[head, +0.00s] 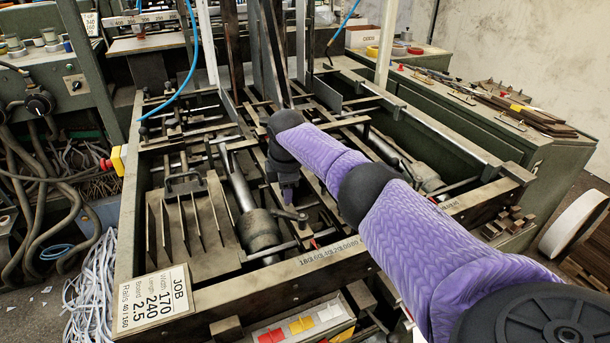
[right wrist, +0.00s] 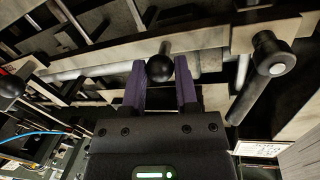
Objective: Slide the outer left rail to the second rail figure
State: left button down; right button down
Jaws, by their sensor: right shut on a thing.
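The feeder frame (head: 210,297) is a green-grey metal bed with several long rails and bars running front to back. My right gripper (head: 287,197) reaches down into the middle of it. In the right wrist view its purple fingers (right wrist: 160,85) are shut on a dark round knob (right wrist: 160,68), beside a pale metal bar (right wrist: 215,36). A number scale (head: 330,253) runs along the front bar, with a small red tip (head: 314,243) just behind it. The job card (head: 153,297) reads "Rails 40 / 160". I cannot tell which bar is the outer left rail. My left gripper is not in view.
A dark cylinder (head: 259,230) on a rod stands left of my gripper, with upright thin plates (head: 185,225) further left. Tall posts (head: 270,50) rise behind. A second dark knob (right wrist: 272,57) is close on the right in the wrist view. A blue hose (head: 190,60) hangs at the upper left.

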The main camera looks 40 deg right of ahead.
jog(key=shift+w+a, duration=0.2)
jog(key=shift+a, duration=0.35)
jog(key=shift+c, duration=2)
grip_release()
notch_tip(320, 180, up, 10)
jog(key=s+p, duration=0.1)
jog(key=p, duration=0.2)
jog(key=shift+s+a+f+p, duration=0.15)
jog(key=shift+s+a+p, duration=0.25)
